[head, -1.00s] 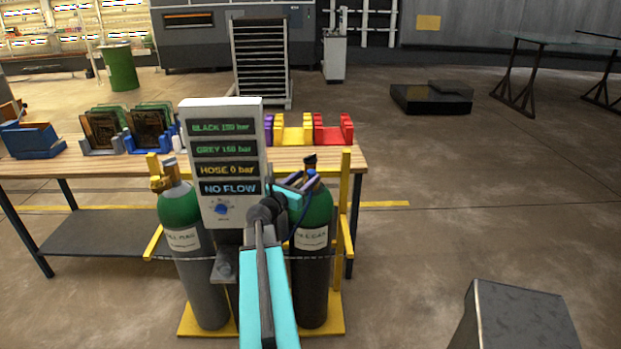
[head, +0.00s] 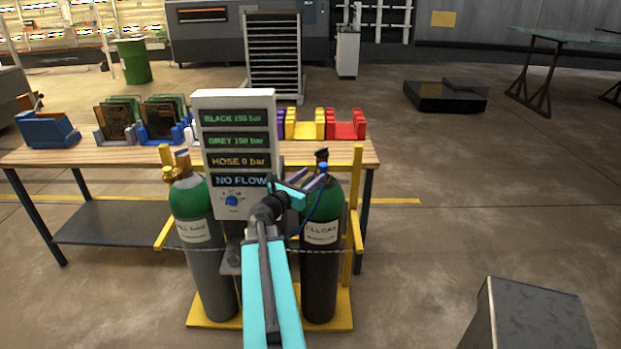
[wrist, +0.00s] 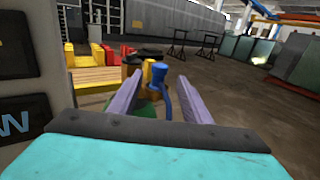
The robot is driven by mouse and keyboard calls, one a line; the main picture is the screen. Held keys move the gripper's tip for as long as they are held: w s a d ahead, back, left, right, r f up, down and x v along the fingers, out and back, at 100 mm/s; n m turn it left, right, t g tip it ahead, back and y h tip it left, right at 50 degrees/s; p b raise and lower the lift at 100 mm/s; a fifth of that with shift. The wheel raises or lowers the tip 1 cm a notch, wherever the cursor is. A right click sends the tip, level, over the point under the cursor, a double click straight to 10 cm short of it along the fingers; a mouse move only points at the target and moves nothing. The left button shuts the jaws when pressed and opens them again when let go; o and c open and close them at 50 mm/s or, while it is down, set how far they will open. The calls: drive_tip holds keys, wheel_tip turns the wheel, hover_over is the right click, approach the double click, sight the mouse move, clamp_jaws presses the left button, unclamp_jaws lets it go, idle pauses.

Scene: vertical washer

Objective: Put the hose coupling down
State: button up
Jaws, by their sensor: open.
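The hose coupling (wrist: 159,76) is a small blue piece with a blue hose below it. In the wrist view it stands upright between my purple fingers, with gaps at both sides. In the head view the coupling (head: 323,168) shows just beyond the fingertips, in front of the right cylinder's black valve. My gripper (head: 312,181) is open, in front of the green shoulder of the right cylinder (head: 322,230). It also shows in the wrist view (wrist: 157,84). What the coupling rests on is hidden.
A grey panel (head: 234,102) reading HOSE 0 bar and NO FLOW stands close left of my gripper. A left cylinder (head: 200,250) and a yellow cart frame (head: 357,200) flank it. A wooden bench (head: 90,153) with coloured holders stands behind. Floor at right is mostly clear.

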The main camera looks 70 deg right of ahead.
drive_tip(key=w+a+f+m+t+y, duration=0.1)
drive_tip(key=w+a+f, duration=0.25)
drive_tip(key=f, duration=0.25)
drive_tip(key=w+a+f+m+y, duration=0.2)
drive_tip(key=w+a+f, duration=0.1)
drive_tip(key=a+f, duration=0.25)
drive_tip(key=w+a+f+m+t+y, duration=0.1)
drive_tip(key=w+a+f, duration=0.25)
drive_tip(key=f, duration=0.35)
drive_tip(key=w+a+f+m+y, duration=0.2)
drive_tip(key=a+f+m+y, duration=0.1)
drive_tip(key=a+f, duration=0.9)
drive_tip(key=w+a+f+m+y, duration=0.2)
drive_tip(key=w+a+f+y, duration=0.15)
drive_tip(key=a+f, duration=0.8)
drive_tip(key=s+a+f+m+g+y, duration=0.1)
drive_tip(key=s+a, duration=0.4)
drive_tip(key=a, duration=0.6)
drive_tip(key=s+a+f+m+g+y, duration=0.1)
drive_tip(key=s+a+f+m+y, duration=0.2)
drive_tip(key=a, duration=0.9)
drive_tip(key=s+a+f+m+g+y, duration=0.1)
drive_tip(key=s+a+f+m+y, duration=0.1)
drive_tip(key=s+a+f, duration=0.5)
drive_tip(key=a+y, duration=0.1)
drive_tip(key=a, duration=0.3)
drive_tip(key=shift+s+a+f+m+g, duration=0.15)
drive_tip(key=shift+s+a+m+g, duration=0.15)
drive_tip(key=shift+s+g, duration=0.1)
